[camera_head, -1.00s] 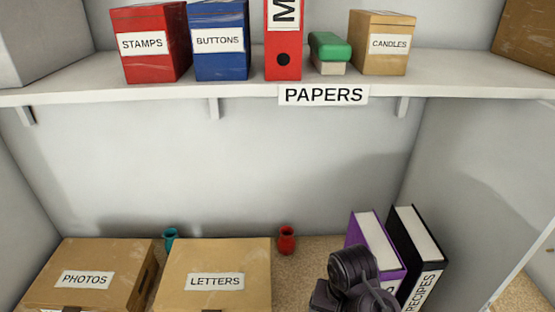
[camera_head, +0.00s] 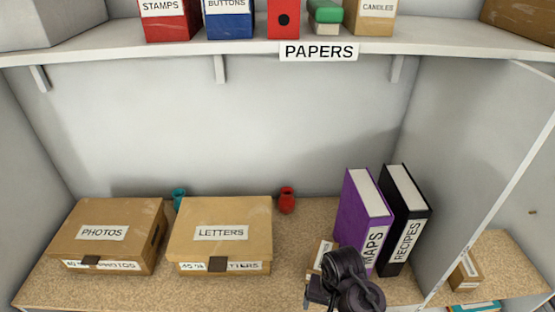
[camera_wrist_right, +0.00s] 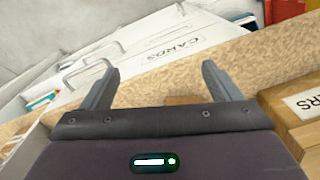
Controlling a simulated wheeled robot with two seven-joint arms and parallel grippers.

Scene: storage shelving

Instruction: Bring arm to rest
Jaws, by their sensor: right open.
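My right arm (camera_head: 345,285) shows as a dark shape at the bottom of the head view, right of centre, in front of the purple book's lower end. Its fingers cannot be made out there. In the right wrist view my right gripper (camera_wrist_right: 160,72) has its two grey fingers wide apart with nothing between them. Beyond them lie a board edge and a white surface labelled like CARDS (camera_wrist_right: 175,47) with wire handles. My left gripper and arm are not in view.
The lower shelf holds PHOTOS (camera_head: 105,215) and LETTERS (camera_head: 225,210) boxes, a teal vase (camera_head: 178,197), a red vase (camera_head: 287,200), a purple MAPS book (camera_head: 357,225) and a black RECIPES book (camera_head: 404,225). A small box (camera_head: 316,252) is partly hidden by my arm. A cardboard box (camera_wrist_right: 295,110) is close right of the gripper.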

